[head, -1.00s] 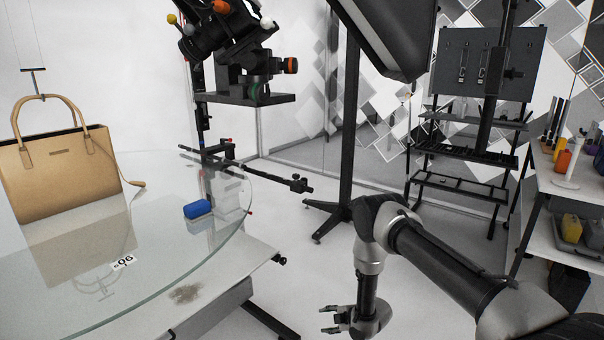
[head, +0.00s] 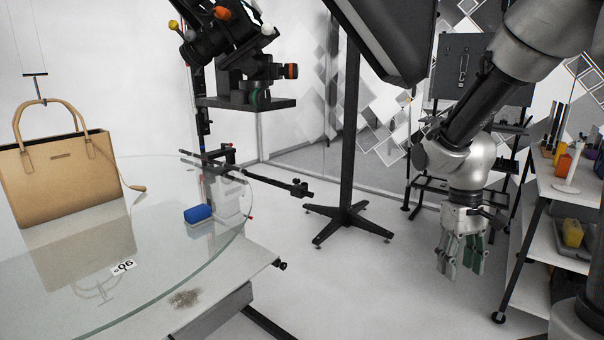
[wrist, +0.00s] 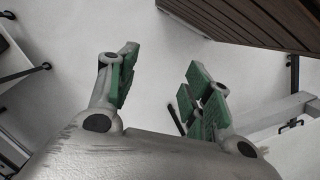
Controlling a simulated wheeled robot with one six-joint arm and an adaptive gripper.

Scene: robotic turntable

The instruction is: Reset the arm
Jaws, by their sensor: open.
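My gripper (head: 462,258) hangs at the right of the head view, pointing down over the floor, with my arm raised and bent above it. Its fingers with green pads are apart and nothing is between them. In the wrist view my gripper (wrist: 158,92) shows its two green-padded fingers spread, with bare pale floor beyond. It is well clear of the glass turntable (head: 160,280) at the left.
A black stand (head: 349,215) is left of my arm. A shelf with bottles (head: 575,195) is close on the right.

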